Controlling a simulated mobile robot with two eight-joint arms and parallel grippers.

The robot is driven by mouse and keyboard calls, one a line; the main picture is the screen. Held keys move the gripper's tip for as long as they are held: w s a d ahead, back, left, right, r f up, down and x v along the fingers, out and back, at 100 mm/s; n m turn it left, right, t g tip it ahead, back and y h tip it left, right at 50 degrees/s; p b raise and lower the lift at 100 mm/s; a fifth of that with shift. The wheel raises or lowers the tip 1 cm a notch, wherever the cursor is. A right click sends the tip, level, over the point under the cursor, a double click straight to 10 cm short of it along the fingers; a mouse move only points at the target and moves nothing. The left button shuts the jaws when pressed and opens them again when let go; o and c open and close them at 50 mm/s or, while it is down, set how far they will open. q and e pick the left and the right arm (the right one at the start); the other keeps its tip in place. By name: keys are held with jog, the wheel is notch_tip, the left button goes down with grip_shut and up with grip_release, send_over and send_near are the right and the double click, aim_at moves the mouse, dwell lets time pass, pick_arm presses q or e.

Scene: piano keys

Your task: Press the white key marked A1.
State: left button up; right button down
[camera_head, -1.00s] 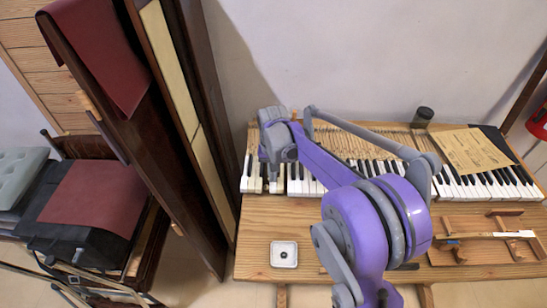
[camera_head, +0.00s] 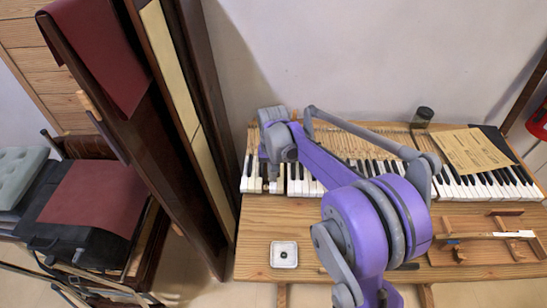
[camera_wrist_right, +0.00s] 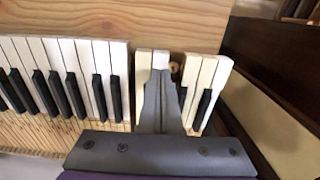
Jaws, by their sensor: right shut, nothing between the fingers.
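The piano keyboard (camera_head: 470,187) has white and black keys. In the right wrist view, several white keys (camera_wrist_right: 206,72) lie to the right of a gap, and two white keys (camera_wrist_right: 143,58) lie just left of it. My right gripper (camera_wrist_right: 161,74) is shut and empty, its tips at the front part of the white key (camera_wrist_right: 160,57) beside the gap. It hides much of that key. No A1 mark is readable, and I cannot tell whether the tips touch the key. In the head view my right wrist covers the left-end keys. My left gripper is not in view.
A tall dark wooden panel (camera_head: 205,120) stands close to the keyboard's left end.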

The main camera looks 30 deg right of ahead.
jog(key=shift+f, duration=0.1)
jog(key=shift+f+b, duration=0.85)
jog(key=shift+f, duration=0.35)
notch_tip(320, 180, up, 9)
jog(key=p, duration=0.5)
dwell(0.5)
